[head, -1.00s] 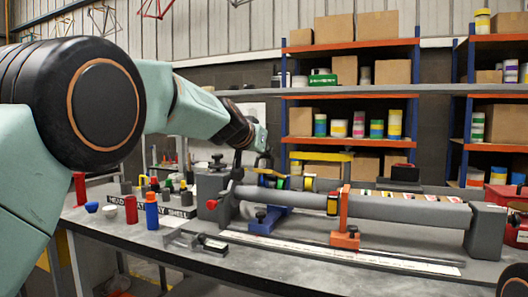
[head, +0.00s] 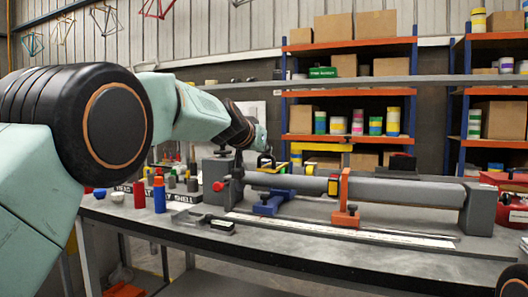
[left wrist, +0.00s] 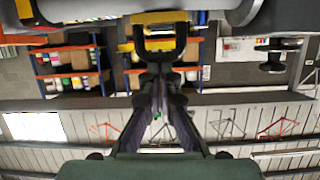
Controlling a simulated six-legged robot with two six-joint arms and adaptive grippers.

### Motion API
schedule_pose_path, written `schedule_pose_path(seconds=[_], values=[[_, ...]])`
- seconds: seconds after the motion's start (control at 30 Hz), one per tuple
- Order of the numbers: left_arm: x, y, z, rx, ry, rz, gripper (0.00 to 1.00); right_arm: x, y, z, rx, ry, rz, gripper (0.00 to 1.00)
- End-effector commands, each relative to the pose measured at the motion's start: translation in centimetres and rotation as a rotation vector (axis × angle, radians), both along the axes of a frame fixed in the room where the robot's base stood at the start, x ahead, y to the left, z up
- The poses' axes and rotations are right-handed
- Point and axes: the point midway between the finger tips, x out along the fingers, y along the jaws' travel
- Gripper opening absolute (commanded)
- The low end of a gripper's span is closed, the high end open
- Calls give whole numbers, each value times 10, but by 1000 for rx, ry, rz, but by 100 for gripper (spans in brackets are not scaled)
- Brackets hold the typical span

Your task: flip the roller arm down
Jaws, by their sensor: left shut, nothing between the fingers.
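My left gripper (head: 264,153) reaches in from the left above the left end of a long grey tube held in a fixture. It also shows in the left wrist view (left wrist: 161,72), its dark fingers closed together with nothing between them. What looks like the roller arm, a black U-shaped fork (left wrist: 160,54) with a yellow part behind it, is right at the fingertips in the left wrist view. I cannot tell whether they touch. In the head view, the roller arm is small and partly hidden by the gripper. My right gripper is not in view.
The grey tube (head: 400,191) runs right to a grey end block (head: 478,208). An orange clamp (head: 345,198) and a blue clamp (head: 270,203) stand along it. The bench's front strip (head: 290,250) is clear.

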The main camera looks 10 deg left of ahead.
Motion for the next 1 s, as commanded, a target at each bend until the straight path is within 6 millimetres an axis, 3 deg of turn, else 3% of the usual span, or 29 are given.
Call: schedule_pose_path(seconds=[0.03,0.37,0.83,1.0], values=[[0,0,-9,1,10,-2,0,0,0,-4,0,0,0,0],[0,-1,-23,2,25,-4,0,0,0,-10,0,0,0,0],[1,-1,-22,3,25,-5,0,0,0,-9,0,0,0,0],[0,-2,-9,4,19,-3,0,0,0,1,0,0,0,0]])
